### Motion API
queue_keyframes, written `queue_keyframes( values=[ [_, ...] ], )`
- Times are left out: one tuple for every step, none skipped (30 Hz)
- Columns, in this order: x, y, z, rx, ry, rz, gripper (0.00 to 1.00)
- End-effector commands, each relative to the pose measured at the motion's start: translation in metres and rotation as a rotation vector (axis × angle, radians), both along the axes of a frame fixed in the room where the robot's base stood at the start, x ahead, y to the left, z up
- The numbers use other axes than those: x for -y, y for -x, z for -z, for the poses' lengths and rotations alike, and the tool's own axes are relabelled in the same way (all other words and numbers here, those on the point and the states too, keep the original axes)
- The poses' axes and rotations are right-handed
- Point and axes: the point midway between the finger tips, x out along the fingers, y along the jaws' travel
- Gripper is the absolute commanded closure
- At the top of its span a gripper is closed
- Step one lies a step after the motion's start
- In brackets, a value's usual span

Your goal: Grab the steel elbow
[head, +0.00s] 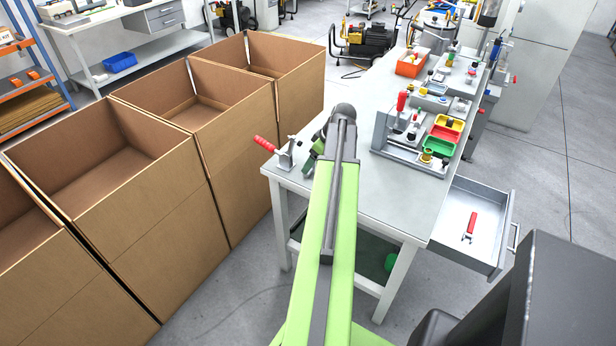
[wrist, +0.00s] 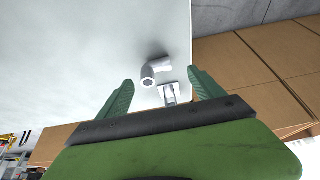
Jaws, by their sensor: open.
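The steel elbow (wrist: 154,73) is a pale grey bent pipe with a round open end. In the wrist view it lies on the light tabletop (wrist: 95,60), ahead of my gripper (wrist: 160,76) and between the lines of its two green fingers. The fingers are spread wide and nothing is held. The elbow appears apart from both fingers; the height gap is hard to judge. In the head view my gripper (head: 313,158) is over the near left end of the workbench (head: 365,195), and I cannot make out the elbow there, likely behind my arm.
A toggle clamp with a red handle (head: 266,144) sits at the bench's left corner; a metal clamp part (wrist: 170,94) shows close by the elbow. Tall cardboard boxes (head: 205,210) stand left of the bench. Fixtures and coloured bins (head: 440,144) fill its right side. A drawer (head: 480,215) stands open.

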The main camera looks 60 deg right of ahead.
Motion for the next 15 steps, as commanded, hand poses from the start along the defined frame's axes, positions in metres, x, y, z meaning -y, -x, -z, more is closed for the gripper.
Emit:
queue_keyframes(
  values=[
    [0.002,-0.003,0.008,0.000,0.000,-0.001,0.23],
    [0.003,-0.005,0.013,0.000,0.000,-0.001,0.23],
    [0.005,-0.008,0.020,0.000,0.000,-0.001,0.23],
    [0.006,-0.010,0.025,0.000,0.000,-0.001,0.23],
    [0.008,-0.013,0.031,0.000,0.001,-0.002,0.23],
    [0.008,-0.016,0.038,0.000,0.001,-0.002,0.23],
    [0.008,-0.018,0.042,0.000,0.001,-0.002,0.23],
    [0.007,-0.020,0.045,0.000,0.001,-0.002,0.23],
    [0.007,-0.021,0.047,0.000,0.000,-0.001,0.23],
    [0.007,-0.022,0.048,0.000,0.000,-0.001,0.23],
    [0.007,-0.022,0.047,0.000,0.000,-0.001,0.23],
    [0.007,-0.022,0.045,0.000,0.000,0.000,0.23],
    [0.007,-0.022,0.044,0.000,0.000,0.000,0.23],
    [0.007,-0.022,0.044,0.000,0.000,0.000,0.23],
    [0.007,-0.022,0.044,0.000,0.000,0.000,0.23]
  ],
)
